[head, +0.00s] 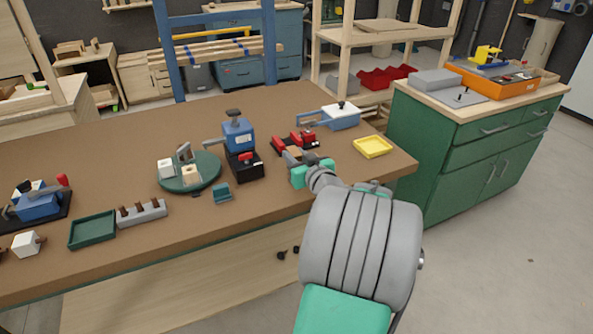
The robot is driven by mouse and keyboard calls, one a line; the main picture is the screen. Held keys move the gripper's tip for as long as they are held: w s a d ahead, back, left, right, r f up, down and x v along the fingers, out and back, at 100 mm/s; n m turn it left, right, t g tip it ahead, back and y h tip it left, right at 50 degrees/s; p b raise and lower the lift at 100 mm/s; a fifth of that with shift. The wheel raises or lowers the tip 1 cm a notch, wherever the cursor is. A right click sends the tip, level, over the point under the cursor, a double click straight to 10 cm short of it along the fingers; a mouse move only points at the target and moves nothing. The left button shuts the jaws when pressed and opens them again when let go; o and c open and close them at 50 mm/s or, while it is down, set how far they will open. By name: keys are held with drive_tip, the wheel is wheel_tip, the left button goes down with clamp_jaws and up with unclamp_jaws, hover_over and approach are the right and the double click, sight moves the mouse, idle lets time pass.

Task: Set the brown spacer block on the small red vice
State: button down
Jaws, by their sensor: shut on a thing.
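My gripper (303,157) is at the far end of my grey and green arm, over the right part of the brown workbench. It is shut on a small brown block (310,155), the spacer block, which is partly hidden by the fingers. The small red vice (293,140), red on a dark base, stands just behind the gripper and close to it. From this view I cannot tell whether the block touches the vice.
A yellow tray (372,147) lies right of the gripper, and a blue-and-white device (341,115) stands behind. A blue press (239,140) and a green round plate (189,176) with blocks stand left. A teal piece (222,192) lies nearer. Bare bench (270,205) lies in front.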

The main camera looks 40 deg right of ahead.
drive_tip(key=f, duration=0.1)
drive_tip(key=w+d+f, duration=0.1)
drive_tip(key=d+f, duration=0.1)
drive_tip(key=shift+w+f, duration=0.1)
drive_tip(key=shift+w, duration=0.2)
drive_tip(key=shift+f+b, duration=0.3)
drive_tip(key=shift+f, duration=1.1)
drive_tip(key=shift+f, duration=0.2)
drive_tip(key=c, duration=1.1)
unclamp_jaws()
drive_tip(key=shift+c, duration=0.2)
drive_tip(key=shift+r, duration=0.1)
